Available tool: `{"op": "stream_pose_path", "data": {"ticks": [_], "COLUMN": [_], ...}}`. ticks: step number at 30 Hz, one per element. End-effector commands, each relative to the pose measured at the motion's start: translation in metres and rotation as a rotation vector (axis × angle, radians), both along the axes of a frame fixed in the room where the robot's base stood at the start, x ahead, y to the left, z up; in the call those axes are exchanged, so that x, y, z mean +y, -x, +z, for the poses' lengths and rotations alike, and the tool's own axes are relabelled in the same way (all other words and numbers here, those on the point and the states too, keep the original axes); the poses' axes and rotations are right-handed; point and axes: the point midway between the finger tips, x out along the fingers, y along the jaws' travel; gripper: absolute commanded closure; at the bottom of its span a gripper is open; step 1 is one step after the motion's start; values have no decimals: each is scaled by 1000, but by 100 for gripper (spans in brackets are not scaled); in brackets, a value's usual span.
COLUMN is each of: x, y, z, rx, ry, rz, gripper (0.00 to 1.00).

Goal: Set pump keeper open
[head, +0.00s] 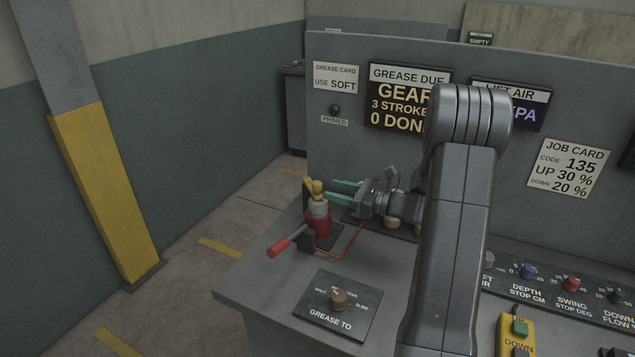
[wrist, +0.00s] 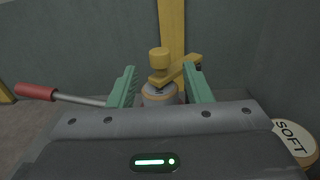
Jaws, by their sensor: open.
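The grease pump (head: 318,224) is a red cylinder with a grey top at the bench's left end. Its yellow keeper (head: 314,188) sits on top; in the wrist view the keeper bar (wrist: 180,71) slants up to the right from beside a yellow knob (wrist: 159,57). A lever with a red grip (head: 278,248) sticks out from the pump. My gripper (head: 334,193) is open, its green fingers pointing at the pump top from the right. In the wrist view my gripper (wrist: 160,85) has one finger each side of the pump top, the right finger close to the bar's end.
A round lid marked SOFT (wrist: 292,138) lies to the right in the wrist view. A selector plate (head: 338,306) marked GREASE TO is in front of the pump. An upright panel (head: 410,150) with cards stands behind the bench. A yellow-based post (head: 105,190) stands at left.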

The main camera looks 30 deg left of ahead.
Motion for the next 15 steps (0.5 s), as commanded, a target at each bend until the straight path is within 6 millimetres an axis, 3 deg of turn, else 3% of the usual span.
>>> {"op": "stream_pose_path", "data": {"ticks": [6,15], "x": [40,61], "y": [6,9], "z": [2,0], "rx": [0,-1], "ry": [-1,-1], "rz": [2,0], "gripper": [55,55]}}
